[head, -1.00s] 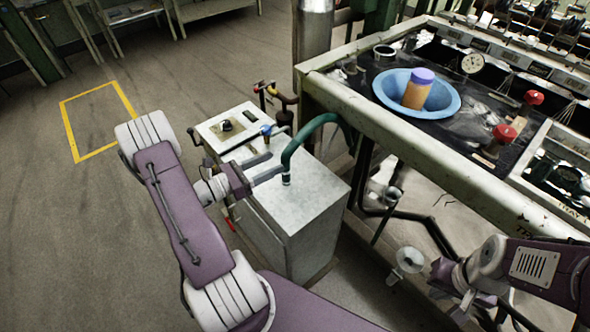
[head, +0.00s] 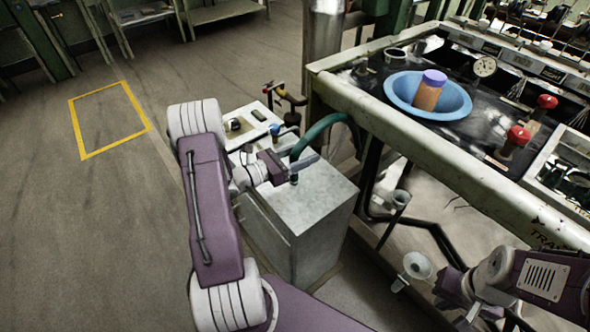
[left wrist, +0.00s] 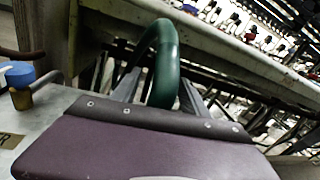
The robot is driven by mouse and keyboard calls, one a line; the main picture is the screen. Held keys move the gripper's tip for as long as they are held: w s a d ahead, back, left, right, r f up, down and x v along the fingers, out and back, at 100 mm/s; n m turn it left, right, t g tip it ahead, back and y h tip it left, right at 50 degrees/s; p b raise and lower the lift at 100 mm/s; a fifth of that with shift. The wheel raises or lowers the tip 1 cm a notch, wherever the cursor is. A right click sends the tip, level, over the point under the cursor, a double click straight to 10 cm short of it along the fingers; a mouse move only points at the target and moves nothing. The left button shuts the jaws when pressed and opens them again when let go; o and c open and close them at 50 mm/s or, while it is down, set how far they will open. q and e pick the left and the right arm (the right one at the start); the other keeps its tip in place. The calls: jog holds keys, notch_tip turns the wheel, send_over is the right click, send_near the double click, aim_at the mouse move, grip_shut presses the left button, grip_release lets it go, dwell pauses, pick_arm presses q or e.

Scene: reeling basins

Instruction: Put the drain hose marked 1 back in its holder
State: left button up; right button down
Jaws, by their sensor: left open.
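A dark green hose (head: 322,127) arches from under the basin bench down to the top of a pale metal cabinet (head: 305,207), its dark end (head: 294,178) near the cabinet top. My left gripper (head: 303,164) is open at the hose's lower part. In the left wrist view the hose (left wrist: 165,65) stands between the two spread fingers of my left gripper (left wrist: 158,92). No number is readable on the hose. My right gripper (head: 462,312) is at the lower right, its fingers unclear. I cannot tell which thing is the hose's holder.
A valve with a blue knob (head: 275,130) stands close to my left gripper and the hose. The basin bench (head: 430,150) carries a blue bowl (head: 399,97) with an orange bottle. Open floor lies left.

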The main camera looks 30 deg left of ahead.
pick_arm(q)
grip_shut()
dwell(1.3)
